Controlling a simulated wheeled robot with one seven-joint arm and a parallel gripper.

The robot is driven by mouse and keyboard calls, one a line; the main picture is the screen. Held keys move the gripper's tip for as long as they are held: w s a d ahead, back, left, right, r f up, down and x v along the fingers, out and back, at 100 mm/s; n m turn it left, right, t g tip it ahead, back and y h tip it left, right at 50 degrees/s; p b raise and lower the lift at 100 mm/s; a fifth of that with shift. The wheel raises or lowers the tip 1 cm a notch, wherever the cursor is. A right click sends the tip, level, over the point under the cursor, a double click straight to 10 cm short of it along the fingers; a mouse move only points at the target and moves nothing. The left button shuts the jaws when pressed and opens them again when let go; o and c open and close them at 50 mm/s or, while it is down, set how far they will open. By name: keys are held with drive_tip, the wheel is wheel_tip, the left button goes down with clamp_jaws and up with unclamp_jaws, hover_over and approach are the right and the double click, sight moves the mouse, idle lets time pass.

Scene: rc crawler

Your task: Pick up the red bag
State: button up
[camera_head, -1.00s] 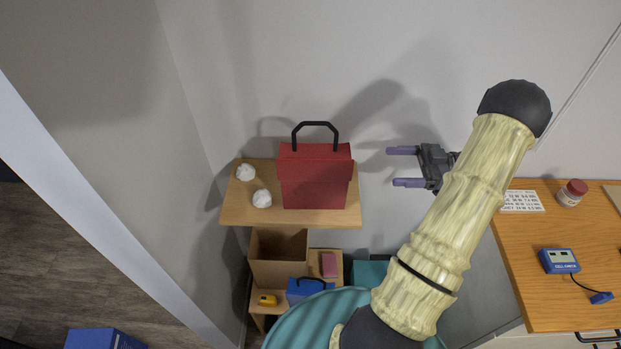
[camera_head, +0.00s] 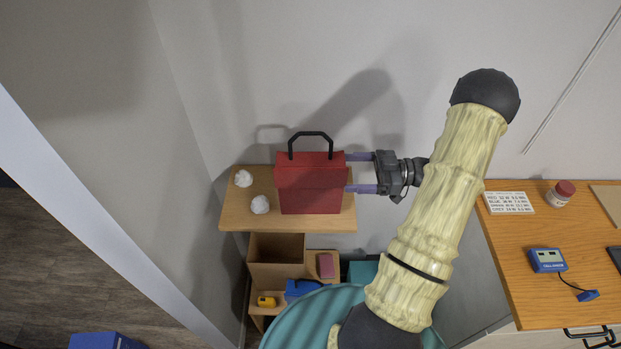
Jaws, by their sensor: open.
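The red bag (camera_head: 311,186) stands upright on a small wooden shelf (camera_head: 240,217), with its black handle (camera_head: 311,136) raised above it. My gripper (camera_head: 349,172) is at the bag's right side, coming in from the right. Its two purple fingers are apart, one at the upper right edge of the bag and one lower. The fingertips reach the bag's right edge. I cannot tell whether they touch the bag or lie behind or around it.
Two white crumpled balls (camera_head: 243,178) (camera_head: 260,204) lie left of the bag. Below are a cardboard box (camera_head: 277,273), a blue bag (camera_head: 299,288) and a yellow item (camera_head: 266,301). A wooden desk (camera_head: 520,270) with a blue device (camera_head: 547,260) stands at right. Walls close in behind and left.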

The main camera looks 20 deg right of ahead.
sight(324, 174)
drive_tip(key=shift+x, duration=1.1)
drive_tip(key=shift+a, duration=0.2)
drive_tip(key=shift+a+r+p, duration=0.1)
drive_tip(key=shift+a+p, duration=0.1)
drive_tip(key=shift+p, duration=0.2)
drive_tip(key=p+x, duration=0.2)
drive_tip(key=x, duration=0.2)
drive_tip(key=shift+w+p, duration=0.15)
drive_tip(key=shift+p, duration=0.15)
drive_tip(key=shift+w+a+f, duration=0.1)
drive_tip(key=shift+a+f, duration=0.15)
drive_tip(key=shift+a, duration=0.1)
